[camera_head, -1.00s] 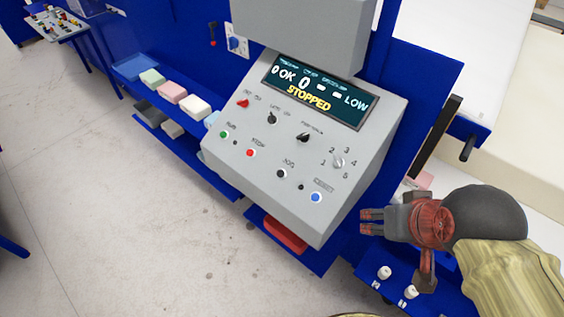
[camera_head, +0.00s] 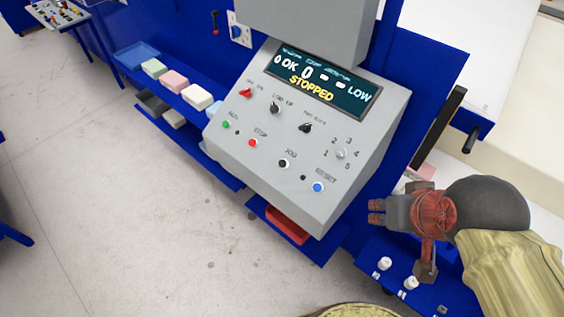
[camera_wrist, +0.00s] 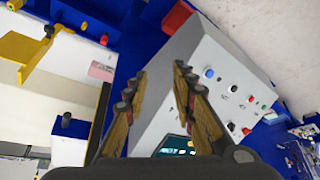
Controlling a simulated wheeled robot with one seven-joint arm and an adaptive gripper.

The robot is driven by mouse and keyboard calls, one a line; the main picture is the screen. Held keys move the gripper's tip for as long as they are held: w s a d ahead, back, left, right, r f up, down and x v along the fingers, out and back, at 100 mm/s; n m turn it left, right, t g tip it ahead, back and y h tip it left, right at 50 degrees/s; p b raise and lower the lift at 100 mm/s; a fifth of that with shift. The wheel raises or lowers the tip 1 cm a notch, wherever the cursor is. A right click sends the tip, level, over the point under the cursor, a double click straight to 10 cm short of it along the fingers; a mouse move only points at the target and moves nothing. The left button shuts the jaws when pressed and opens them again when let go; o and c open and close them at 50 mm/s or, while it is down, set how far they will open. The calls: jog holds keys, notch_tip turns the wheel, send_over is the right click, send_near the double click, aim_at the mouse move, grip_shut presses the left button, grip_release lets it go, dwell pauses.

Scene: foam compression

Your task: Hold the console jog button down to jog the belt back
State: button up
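The grey console (camera_head: 260,180) has a sloped face with a screen (camera_head: 320,88) reading "STOPPED", "OK", "0" and "LOW". The black jog button (camera_head: 284,163) sits low on the face, between the red stop button (camera_head: 253,143) and the blue reset button (camera_head: 317,187). It also shows in the wrist view (camera_wrist: 232,89), to the right of my fingers. My gripper (camera_head: 374,212) is right of the console's lower right edge, apart from the buttons. In the wrist view my gripper (camera_wrist: 160,72) has its two fingers spread with nothing between them.
Green, pink and white foam blocks (camera_head: 174,81) lie on a blue shelf left of the console. A red object (camera_head: 288,225) lies in a blue tray under it. White knobs (camera_head: 385,264) stand on a blue ledge below my gripper. The floor at left is clear.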

grip_shut()
dwell(1.4)
